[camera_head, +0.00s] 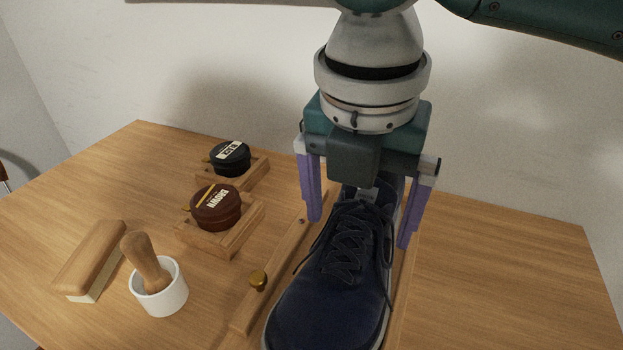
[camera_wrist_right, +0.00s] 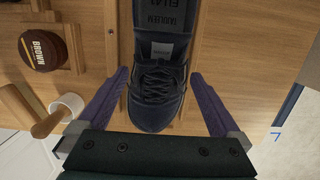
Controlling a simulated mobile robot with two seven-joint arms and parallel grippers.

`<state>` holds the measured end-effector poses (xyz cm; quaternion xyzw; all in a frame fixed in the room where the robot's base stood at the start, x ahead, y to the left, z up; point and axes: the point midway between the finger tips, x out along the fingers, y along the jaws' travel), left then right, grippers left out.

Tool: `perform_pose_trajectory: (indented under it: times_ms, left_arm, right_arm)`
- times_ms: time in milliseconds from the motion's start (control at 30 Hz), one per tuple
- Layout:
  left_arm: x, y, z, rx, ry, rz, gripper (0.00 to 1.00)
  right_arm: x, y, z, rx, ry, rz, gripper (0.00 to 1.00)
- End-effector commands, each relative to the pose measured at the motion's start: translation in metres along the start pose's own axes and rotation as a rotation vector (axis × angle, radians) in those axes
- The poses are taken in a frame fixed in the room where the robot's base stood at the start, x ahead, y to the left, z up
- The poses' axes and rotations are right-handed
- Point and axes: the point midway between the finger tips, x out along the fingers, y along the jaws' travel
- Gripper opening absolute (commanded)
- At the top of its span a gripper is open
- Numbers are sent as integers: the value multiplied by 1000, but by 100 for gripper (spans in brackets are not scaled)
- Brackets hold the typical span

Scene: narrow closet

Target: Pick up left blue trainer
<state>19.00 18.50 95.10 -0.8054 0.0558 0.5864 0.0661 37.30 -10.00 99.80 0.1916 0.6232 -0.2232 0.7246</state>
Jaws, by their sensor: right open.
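A dark blue trainer (camera_head: 335,275) with dark laces stands on the table, its toe toward the front edge. It also shows in the right wrist view (camera_wrist_right: 155,90), with its opening at the top. My right gripper (camera_head: 360,225) is open above the trainer, its purple fingers on either side of the shoe's collar and apart from each other. In the right wrist view the fingers (camera_wrist_right: 165,90) flank the trainer, with visible gaps. Whether a finger touches the shoe cannot be told. Only one trainer shows. My left gripper is not in view.
A wooden strip with a brass knob (camera_head: 259,280) runs left of the trainer. Brown (camera_head: 216,207) and black (camera_head: 230,158) polish tins sit in wooden holders. A white cup (camera_head: 161,291) with a wooden-handled tool and a brush (camera_head: 92,258) stand left. The table's right side (camera_head: 510,280) is clear; a wall stands behind.

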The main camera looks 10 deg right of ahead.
Motion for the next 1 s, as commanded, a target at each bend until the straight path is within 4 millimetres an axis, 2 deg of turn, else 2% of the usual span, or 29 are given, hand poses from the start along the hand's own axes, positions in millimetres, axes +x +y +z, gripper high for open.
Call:
perform_pose_trajectory:
  times_ms: [100,200,467,1000]
  left_arm:
    - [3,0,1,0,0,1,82]
    - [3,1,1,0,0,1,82]
    - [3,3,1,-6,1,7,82]
    - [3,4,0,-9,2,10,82]
  right_arm:
    - [20,-1,0,1,2,-2,100]
    - [29,-1,0,0,0,-1,100]
    - [31,0,0,-1,-1,1,99]
    - [30,-1,1,0,-1,0,38]
